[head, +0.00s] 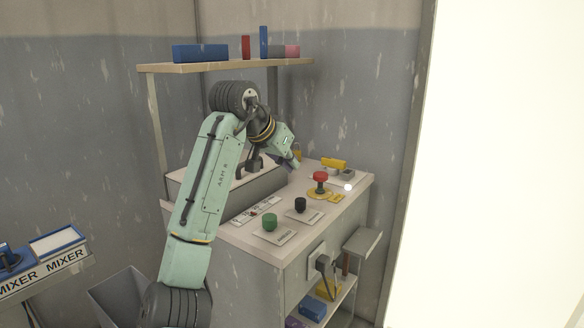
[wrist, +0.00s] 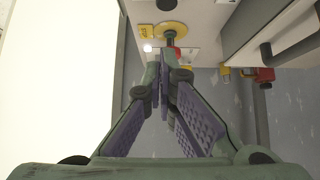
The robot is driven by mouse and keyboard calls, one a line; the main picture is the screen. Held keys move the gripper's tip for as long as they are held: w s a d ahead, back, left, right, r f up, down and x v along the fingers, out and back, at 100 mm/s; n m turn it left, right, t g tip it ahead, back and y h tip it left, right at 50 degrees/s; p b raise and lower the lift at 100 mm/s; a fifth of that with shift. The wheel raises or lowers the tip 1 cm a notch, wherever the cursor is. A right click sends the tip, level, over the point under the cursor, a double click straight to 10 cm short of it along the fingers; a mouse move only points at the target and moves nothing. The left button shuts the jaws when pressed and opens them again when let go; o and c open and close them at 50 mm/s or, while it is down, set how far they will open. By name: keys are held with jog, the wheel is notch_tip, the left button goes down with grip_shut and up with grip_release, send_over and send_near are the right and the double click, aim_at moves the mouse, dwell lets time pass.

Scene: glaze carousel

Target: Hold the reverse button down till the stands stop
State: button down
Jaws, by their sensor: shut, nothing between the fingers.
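The control top (head: 340,205) carries a green button (head: 270,222), a black button (head: 300,205) and a red mushroom button (head: 320,177) on a yellow disc. Their labels are too small to read, so I cannot tell which is the reverse button. My gripper (head: 296,164) is shut and empty, behind and left of the red button in the head view. In the wrist view my gripper (wrist: 162,62) has its fingertips together, just below the red button (wrist: 175,54) and its yellow disc (wrist: 170,31); I cannot tell whether they touch. No stands can be made out.
A shelf (head: 220,66) with blue, red and pink blocks stands above the back. A yellow-and-grey item (head: 335,164) lies behind the red button. A white round spot (head: 348,187) is near the right edge. A mixer box (head: 45,262) is at lower left.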

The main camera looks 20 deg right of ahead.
send_over(302, 202)
notch_tip(302, 202, down, 5)
jog(key=shift+f+p, duration=0.15)
jog(key=shift+p, duration=0.3)
notch_tip(302, 202, down, 3)
jog(key=shift+w+r, duration=0.15)
jog(key=shift+f, duration=0.75)
